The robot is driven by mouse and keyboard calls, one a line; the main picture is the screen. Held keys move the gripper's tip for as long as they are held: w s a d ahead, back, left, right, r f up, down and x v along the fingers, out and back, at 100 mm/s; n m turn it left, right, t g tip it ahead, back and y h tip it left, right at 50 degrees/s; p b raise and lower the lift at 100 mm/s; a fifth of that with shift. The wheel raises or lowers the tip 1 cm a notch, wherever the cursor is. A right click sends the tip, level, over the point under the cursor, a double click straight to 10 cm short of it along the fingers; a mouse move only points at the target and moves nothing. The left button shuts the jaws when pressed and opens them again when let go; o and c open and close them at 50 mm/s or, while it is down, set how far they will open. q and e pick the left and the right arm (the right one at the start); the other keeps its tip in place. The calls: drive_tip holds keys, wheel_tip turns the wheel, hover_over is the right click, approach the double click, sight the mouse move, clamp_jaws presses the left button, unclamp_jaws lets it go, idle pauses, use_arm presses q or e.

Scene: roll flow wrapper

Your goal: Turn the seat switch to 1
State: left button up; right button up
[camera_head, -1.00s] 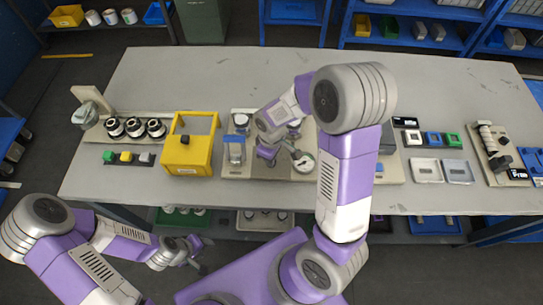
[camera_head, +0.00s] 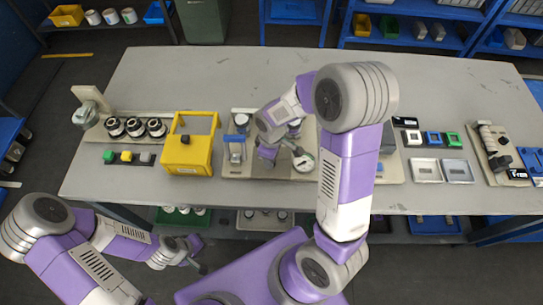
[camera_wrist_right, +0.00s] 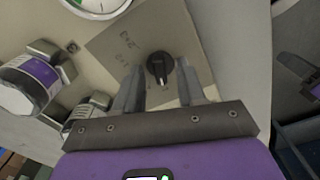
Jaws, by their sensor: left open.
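In the head view my right gripper (camera_head: 268,154) is over the middle panel (camera_head: 233,171), and the switch is hidden there. My left gripper (camera_head: 195,257) is open and empty, in front of the table edge.
A round gauge (camera_head: 303,161) stands right of my right gripper. A yellow frame box (camera_head: 187,157) is to the left. In the wrist view a purple-banded cylinder (camera_wrist_right: 28,85) and a metal fitting (camera_wrist_right: 90,108) lie left of the fingers. The back of the table is clear.

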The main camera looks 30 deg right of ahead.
drive_tip(key=shift+r+p, duration=1.05)
drive_tip(key=shift+r, duration=2.75)
